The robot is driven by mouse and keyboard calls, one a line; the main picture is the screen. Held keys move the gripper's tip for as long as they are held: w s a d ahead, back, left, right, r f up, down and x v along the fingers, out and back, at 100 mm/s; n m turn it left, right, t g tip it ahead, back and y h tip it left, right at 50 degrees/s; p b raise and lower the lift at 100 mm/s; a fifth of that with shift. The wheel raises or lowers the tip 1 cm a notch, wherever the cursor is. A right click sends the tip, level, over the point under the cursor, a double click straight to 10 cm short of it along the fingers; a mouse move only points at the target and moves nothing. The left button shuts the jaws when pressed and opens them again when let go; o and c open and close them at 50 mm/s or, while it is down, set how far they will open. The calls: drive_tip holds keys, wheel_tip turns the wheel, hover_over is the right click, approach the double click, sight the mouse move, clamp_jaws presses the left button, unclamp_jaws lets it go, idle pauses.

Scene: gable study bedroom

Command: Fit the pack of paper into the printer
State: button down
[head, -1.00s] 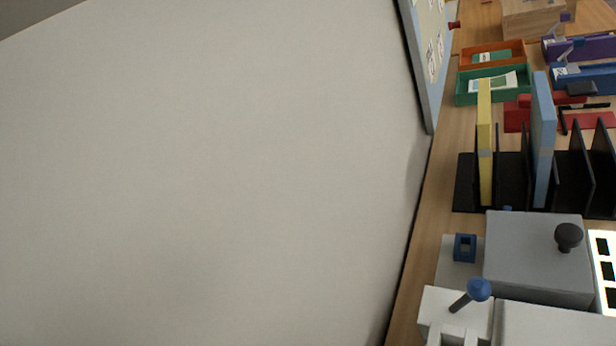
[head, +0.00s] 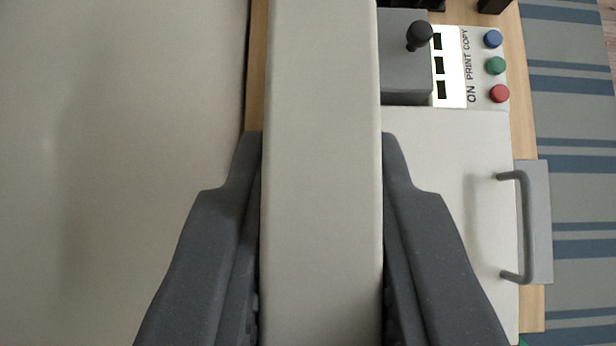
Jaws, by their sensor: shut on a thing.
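My gripper (head: 320,150) shows in the head view with a dark finger on each side of a long, plain, pale block, which I take to be the pack of paper (head: 322,220). It is shut on this pack. The pack runs from the top edge of the picture to the bottom and hides what lies behind it. The printer (head: 450,150) is to the right of the pack. It has a pale body, a grey box with a black knob, and a panel marked ON, PRINT and COPY. Its paper opening cannot be made out.
Blue, green and red buttons (head: 495,66) sit at the printer's right edge. A grey front with a bar handle (head: 527,228) sticks out past the wooden desk edge (head: 520,80). A pale wall (head: 110,170) fills the left. A striped rug lies at the far right.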

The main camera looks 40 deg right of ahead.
drive_tip(key=shift+b, duration=0.35)
drive_tip(key=shift+s+f, duration=0.1)
drive_tip(key=shift+f, duration=0.25)
drive_tip(key=shift+f+b, duration=1.9)
drive_tip(key=shift+f, duration=0.65)
drive_tip(key=shift+b, duration=0.95)
drive_tip(key=shift+f+b, duration=2.75)
drive_tip(key=shift+f, duration=1.15)
